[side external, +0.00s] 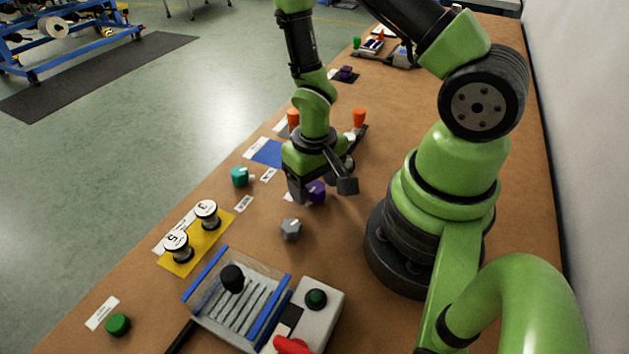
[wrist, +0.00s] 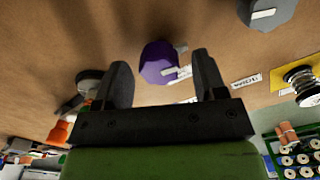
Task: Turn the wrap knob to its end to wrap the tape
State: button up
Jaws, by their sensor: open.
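A purple knob (side external: 316,192) stands on the brown table right at my gripper (side external: 320,185). I cannot read a label naming it as the wrap knob. In the wrist view the purple knob (wrist: 158,63) shows between and beyond my gripper's fingertips (wrist: 163,75), with a white pointer mark on its right side. The two dark fingers are apart, one on each side of it in the picture, and I see no clear contact. In the side view my gripper partly hides the knob. No tape can be made out clearly.
A grey knob (side external: 290,229) and a teal knob (side external: 240,177) stand nearby. Two white spools stand on a yellow mat (side external: 213,243). Orange-topped posts (side external: 359,119) rise behind my gripper. A slotted unit (side external: 240,300) and a grey button box (side external: 325,300) occupy the front.

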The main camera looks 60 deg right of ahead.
notch_tip(320, 180, up, 10)
dwell(0.6)
notch_tip(320, 180, up, 11)
jog(key=t, duration=0.4)
send_over(314, 185)
jog(key=a, duration=0.2)
jog(key=s+a+r+n+t+y, duration=0.1)
jog(key=s+a+r+t+y, duration=0.1)
jog(key=s+r, duration=0.3)
notch_tip(314, 185, up, 4)
jog(key=shift+s+a+f+t, duration=0.1)
jog(key=shift+s+a+t, duration=0.2)
jog(key=shift+a+t, duration=0.35)
